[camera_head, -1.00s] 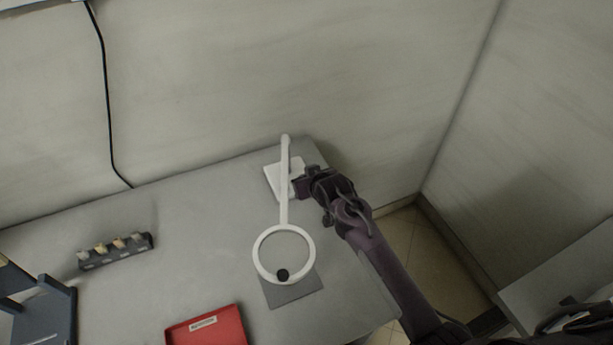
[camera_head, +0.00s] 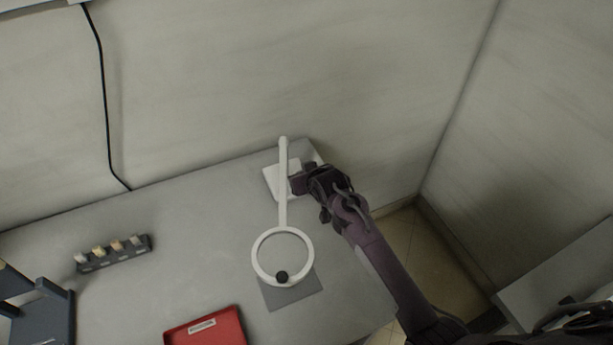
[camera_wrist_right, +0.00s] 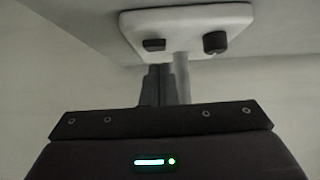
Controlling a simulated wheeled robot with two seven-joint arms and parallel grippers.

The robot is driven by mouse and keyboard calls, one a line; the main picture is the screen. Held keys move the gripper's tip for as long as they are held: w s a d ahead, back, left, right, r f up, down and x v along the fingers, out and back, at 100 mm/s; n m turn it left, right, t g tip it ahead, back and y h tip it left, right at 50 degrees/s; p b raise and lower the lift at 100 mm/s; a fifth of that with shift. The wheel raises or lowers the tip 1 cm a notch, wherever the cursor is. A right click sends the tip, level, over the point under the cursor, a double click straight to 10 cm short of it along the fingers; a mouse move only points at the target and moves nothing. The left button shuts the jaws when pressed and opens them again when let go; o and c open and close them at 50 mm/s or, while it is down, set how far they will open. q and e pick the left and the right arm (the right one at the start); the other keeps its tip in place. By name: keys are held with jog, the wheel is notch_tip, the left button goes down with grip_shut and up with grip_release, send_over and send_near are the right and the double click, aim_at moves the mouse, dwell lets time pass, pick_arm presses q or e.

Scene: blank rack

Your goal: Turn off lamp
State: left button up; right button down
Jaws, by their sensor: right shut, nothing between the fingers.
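The lamp is white, with a flat base (camera_head: 272,184) at the back right of the table, a straight stem (camera_head: 283,212) and a ring head (camera_head: 256,256) toward the front. My right gripper (camera_head: 294,184) is shut and empty, just right of the stem over the base, its tips partly hidden by the hand. In the right wrist view the base (camera_wrist_right: 187,22) appears at the top with a dark rectangular button (camera_wrist_right: 154,45) and a round black knob (camera_wrist_right: 215,42). The shut fingers (camera_wrist_right: 158,83) point toward it beside the stem. Contact cannot be told. My left gripper is not in view.
A grey square (camera_head: 296,297) with a black round piece (camera_head: 281,276) lies under the ring. A red tray (camera_head: 230,327), a dark holder with several small pieces (camera_head: 117,257) and a dark rack (camera_head: 45,318) stand left. The wall (camera_head: 230,80) rises close behind the lamp.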

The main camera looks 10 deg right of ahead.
jog(key=v, duration=0.7)
jog(key=shift+b, duration=0.3)
jog(key=shift+s, duration=0.2)
